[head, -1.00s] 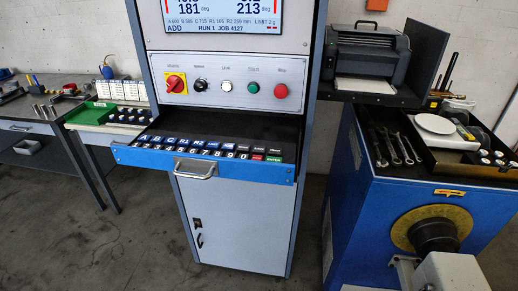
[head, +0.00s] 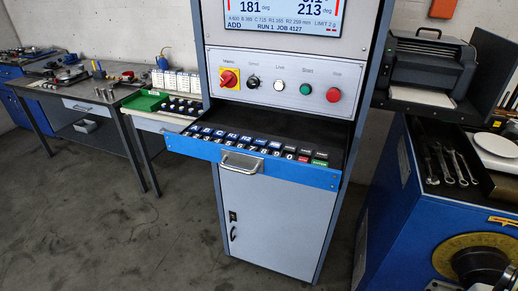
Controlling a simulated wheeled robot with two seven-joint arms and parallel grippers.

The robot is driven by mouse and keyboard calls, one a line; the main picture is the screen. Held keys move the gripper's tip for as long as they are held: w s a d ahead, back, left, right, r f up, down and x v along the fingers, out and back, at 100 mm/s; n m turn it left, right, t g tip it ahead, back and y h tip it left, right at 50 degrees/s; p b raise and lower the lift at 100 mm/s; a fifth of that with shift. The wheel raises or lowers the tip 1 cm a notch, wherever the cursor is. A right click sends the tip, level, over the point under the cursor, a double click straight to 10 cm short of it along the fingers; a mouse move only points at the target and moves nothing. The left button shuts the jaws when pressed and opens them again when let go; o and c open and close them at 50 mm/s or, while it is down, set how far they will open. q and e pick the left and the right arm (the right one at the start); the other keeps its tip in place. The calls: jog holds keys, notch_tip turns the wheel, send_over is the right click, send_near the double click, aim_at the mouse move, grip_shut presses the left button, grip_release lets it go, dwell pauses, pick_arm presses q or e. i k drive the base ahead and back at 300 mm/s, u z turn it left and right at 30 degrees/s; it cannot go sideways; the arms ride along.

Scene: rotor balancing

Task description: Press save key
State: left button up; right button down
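A grey cabinet (head: 275,215) stands in the middle of the head view with a blue-fronted keyboard drawer (head: 215,153) pulled out. Two rows of small keys (head: 245,140) lie along the drawer's front edge, mostly blue, black and white. A red key and a green key (head: 320,162) sit at the right end. Some read A, B, C, R1, R2 and digits; I cannot make out which one is the save key. The screen (head: 285,12) above shows 181 deg, 213 deg, ADD and RUN 1 JOB 4127. Neither of my grippers is in view.
A knob panel (head: 282,92) with a red-yellow switch and buttons is above the drawer. A handle (head: 242,165) sticks out in front. Workbenches (head: 95,100) are at left, a printer (head: 430,62) and a blue machine (head: 405,225) at right. The floor in front is clear.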

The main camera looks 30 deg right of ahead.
aim_at(306, 153)
jog(key=u, duration=1.35)
jog(key=i, duration=0.25)
jog(key=z, duration=2.45)
